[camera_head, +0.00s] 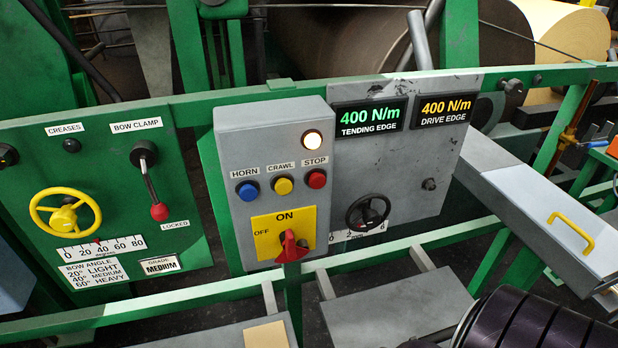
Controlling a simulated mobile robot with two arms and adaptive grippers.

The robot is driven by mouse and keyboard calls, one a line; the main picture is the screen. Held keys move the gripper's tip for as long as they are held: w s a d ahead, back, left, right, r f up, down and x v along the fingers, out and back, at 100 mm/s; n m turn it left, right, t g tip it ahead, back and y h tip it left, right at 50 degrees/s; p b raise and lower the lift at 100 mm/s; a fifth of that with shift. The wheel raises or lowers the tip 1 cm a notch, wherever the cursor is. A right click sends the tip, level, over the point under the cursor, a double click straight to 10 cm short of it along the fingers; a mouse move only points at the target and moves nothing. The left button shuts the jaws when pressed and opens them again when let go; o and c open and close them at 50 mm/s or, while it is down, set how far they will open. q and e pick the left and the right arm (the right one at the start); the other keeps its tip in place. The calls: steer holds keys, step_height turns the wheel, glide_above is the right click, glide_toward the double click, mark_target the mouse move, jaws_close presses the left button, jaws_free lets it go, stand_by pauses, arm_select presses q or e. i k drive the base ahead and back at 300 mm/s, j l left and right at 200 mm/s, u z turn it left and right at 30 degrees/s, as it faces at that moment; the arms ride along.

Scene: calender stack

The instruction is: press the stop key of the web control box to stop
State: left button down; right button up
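The grey web control box (275,190) stands in the middle of the view, on the green frame. Its red stop key (316,179) is a round button at the right end of a row, under the label STOP. The yellow CRAWL button (283,186) and the blue HORN button (248,191) sit to its left. A round lamp (312,139) above the stop key glows pale yellow. Below, a red rotary switch (291,247) sits on a yellow ON/OFF plate. Nothing covers the stop key. Neither of my grippers is in view.
A grey panel to the right carries a TENDING EDGE display (369,118), a DRIVE EDGE display (445,109), both reading 400 N/m, and a black handwheel (367,212). A green panel at left has a yellow handwheel (65,212) and red-knobbed lever (159,211). A green rail (190,296) runs below.

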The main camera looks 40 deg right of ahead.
mark_target(317, 180)
steer(key=z, duration=1)
